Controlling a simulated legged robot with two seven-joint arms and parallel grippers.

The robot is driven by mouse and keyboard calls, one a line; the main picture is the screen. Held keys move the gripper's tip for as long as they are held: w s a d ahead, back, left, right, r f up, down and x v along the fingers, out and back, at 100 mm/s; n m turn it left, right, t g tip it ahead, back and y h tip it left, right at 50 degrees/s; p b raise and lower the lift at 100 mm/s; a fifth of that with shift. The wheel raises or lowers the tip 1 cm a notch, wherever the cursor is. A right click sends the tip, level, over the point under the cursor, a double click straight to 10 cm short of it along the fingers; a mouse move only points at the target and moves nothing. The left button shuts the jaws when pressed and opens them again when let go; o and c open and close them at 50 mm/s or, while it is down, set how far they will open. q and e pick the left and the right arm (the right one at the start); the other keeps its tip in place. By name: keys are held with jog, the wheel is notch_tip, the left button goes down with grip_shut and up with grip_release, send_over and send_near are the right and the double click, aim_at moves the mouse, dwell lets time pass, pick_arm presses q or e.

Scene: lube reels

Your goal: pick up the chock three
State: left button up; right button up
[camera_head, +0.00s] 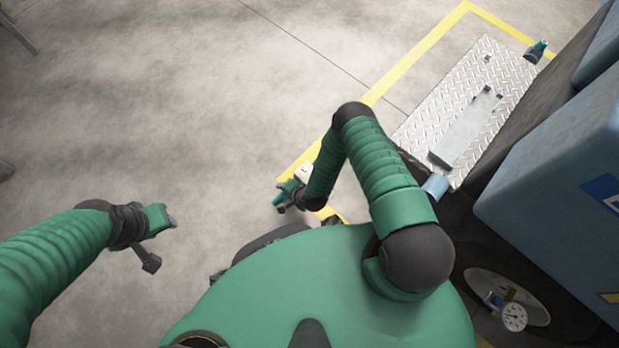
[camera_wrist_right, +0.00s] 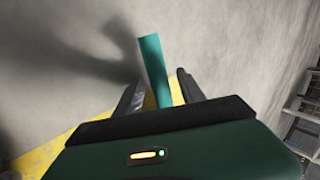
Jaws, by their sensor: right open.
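No label marks any chock as number three. In the right wrist view a flat teal bar (camera_wrist_right: 154,68) stands between the dark fingers of my right gripper (camera_wrist_right: 158,88) and reaches past their tips; it may be part of a chock, but I cannot tell. The fingers are apart, with the yellow floor line behind. In the head view my right gripper (camera_head: 282,198) is low near the yellow line, partly behind my arm. A small green object (camera_head: 537,50) lies by the plate's far right corner. My left gripper (camera_head: 170,222) is over bare floor at left, its fingers too small to judge.
A diamond-plate platform (camera_head: 430,122) with a grey metal bracket (camera_head: 466,130) lies at right, inside a yellow floor line (camera_head: 425,45). Large blue machinery (camera_head: 550,190) and a round gauge (camera_head: 514,317) stand at right. A small white object (camera_head: 303,172) is by my right gripper. Left floor is mostly clear.

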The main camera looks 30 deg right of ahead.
jog(key=shift+r, duration=0.15)
jog(key=shift+c, duration=0.4)
grip_shut()
dwell(0.8)
